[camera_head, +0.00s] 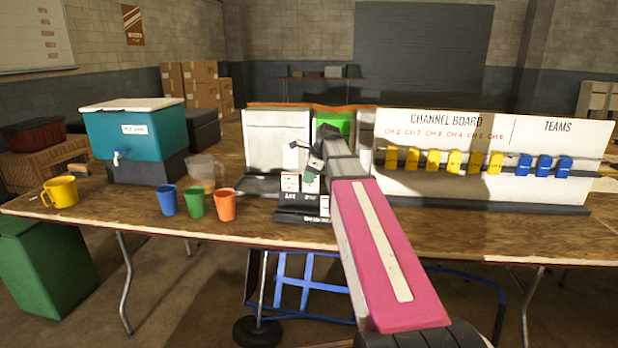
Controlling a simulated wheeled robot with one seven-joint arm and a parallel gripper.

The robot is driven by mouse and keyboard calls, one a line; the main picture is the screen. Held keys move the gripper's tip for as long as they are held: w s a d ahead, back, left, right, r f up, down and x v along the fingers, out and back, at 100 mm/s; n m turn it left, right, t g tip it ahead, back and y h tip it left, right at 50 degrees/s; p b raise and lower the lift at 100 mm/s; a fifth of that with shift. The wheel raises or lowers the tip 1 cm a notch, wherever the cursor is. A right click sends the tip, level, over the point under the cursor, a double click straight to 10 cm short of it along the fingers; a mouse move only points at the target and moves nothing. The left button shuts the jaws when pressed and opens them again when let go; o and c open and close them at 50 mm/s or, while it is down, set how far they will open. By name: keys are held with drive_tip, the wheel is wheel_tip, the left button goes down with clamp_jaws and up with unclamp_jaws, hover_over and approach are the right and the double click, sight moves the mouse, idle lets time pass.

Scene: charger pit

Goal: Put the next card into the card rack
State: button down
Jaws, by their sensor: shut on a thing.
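The card rack (300,217) is a dark stepped holder near the table's front edge, with small white lettering on its steps. A white card with red marks (290,182) stands upright in it at the left. Another white card (324,206) shows lower at the right, partly hidden by my arm. My gripper (310,168) is just above and behind the rack's upper step, with its jaws shut. A small white and green card (312,184) shows right below the jaws and seems to be held. Its lower edge is too small to tell whether it touches the rack.
Blue (167,200), green (194,203) and orange (225,205) cups stand left of the rack, before a clear pitcher (205,172). A teal cooler (131,130) and yellow mug (60,191) are farther left. The channel board (480,180) with yellow and blue units stands right.

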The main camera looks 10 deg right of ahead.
drive_tip(key=c, duration=1.2)
unclamp_jaws()
drive_tip(key=shift+o, duration=0.2)
drive_tip(key=v, duration=1)
drive_tip(key=shift+r, duration=0.4)
drive_tip(key=shift+s+d, duration=0.1)
drive_tip(key=shift+d, duration=0.05)
